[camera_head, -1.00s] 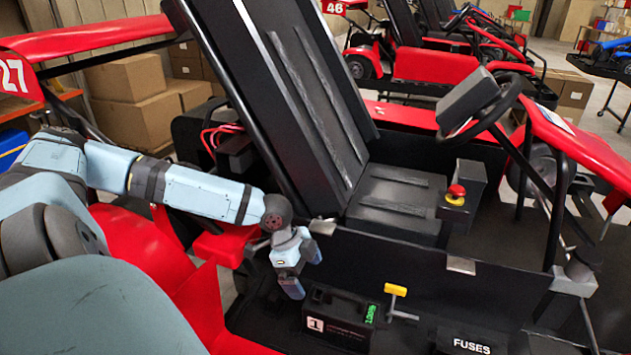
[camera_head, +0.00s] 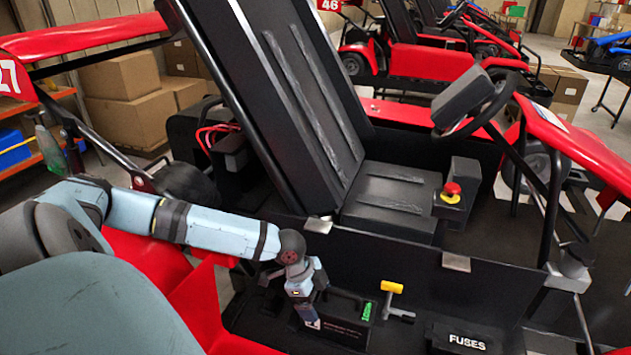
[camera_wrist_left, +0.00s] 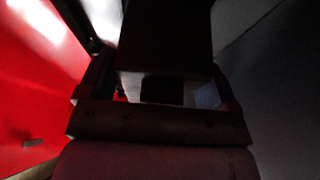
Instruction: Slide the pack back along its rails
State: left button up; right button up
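The pack (camera_head: 345,329) is a black box with a small green display, low in the side bay of the near red kart. A yellow-handled lever (camera_head: 392,288) stands just right of it. My left gripper (camera_head: 312,308) is at the pack's left end, in front of its numbered label. In the dark left wrist view its two fingers (camera_wrist_left: 160,90) stand apart, one on either side of a dark block (camera_wrist_left: 165,45). I cannot tell whether they touch it. The rails are not clearly visible.
A black box marked FUSES (camera_head: 467,340) sits to the right of the lever. The black side panel (camera_head: 400,255) and seat (camera_head: 390,200) rise behind the pack. Red bodywork (camera_head: 200,300) lies close on the left. A red stop button (camera_head: 452,189) is beside the seat.

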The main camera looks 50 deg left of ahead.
aim_at(333, 302)
pick_arm(q)
jog(key=c, duration=1.4)
jog(key=shift+w+d+p, duration=0.2)
jog(key=shift+w+d, duration=0.15)
jog(key=shift+d, duration=0.3)
jog(key=shift+w+d+p, duration=0.25)
jog(key=shift+w+d, duration=0.1)
jog(key=shift+d, duration=0.3)
jog(key=shift+w+d+p, duration=0.2)
jog(key=shift+w+d, duration=0.15)
jog(key=shift+d, duration=0.3)
jog(key=o, duration=1.8)
jog(key=b+v, duration=0.1)
jog(key=v, duration=1.2)
jog(key=shift+r, duration=0.4)
jog(key=shift+a, duration=0.1)
